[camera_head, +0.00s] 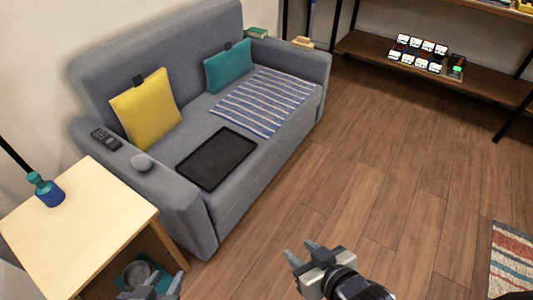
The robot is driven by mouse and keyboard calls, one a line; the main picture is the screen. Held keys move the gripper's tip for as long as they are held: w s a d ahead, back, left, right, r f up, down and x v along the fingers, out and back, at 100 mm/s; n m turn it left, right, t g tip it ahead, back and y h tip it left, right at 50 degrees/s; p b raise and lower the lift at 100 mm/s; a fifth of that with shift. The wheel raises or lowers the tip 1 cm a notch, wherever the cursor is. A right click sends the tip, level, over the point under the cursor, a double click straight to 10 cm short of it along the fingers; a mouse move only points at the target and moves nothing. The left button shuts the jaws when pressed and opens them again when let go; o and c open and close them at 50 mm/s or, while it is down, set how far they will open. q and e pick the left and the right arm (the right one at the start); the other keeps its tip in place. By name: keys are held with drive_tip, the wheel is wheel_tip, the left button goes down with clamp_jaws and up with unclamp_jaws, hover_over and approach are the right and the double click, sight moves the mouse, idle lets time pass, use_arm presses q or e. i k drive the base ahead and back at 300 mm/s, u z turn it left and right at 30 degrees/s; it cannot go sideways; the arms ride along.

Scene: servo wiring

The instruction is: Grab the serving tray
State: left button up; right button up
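The serving tray (217,158) is a dark, flat rectangle with rounded corners. It lies on the grey sofa seat, near the front edge, left of a striped cloth. My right gripper (302,254) is low in the middle of the view, over the floor in front of the sofa, its fingers apart and empty. My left gripper (166,285) is at the bottom edge, partly cut off, near the side table; its fingers look apart with nothing between them. Both grippers are well apart from the tray.
The grey sofa (190,208) holds a yellow cushion (147,108), a teal cushion (229,67), a striped cloth (262,102) and a remote (106,139). A side table (85,225) with a blue bottle (48,191) stands left. Wooden floor (370,190) is clear; a shelf (480,87) stands behind.

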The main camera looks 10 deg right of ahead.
sight(208, 167)
drive_tip(key=u, duration=1.85)
drive_tip(key=k, duration=0.7)
drive_tip(key=z, duration=1.05)
drive_tip(key=i, duration=1.5)
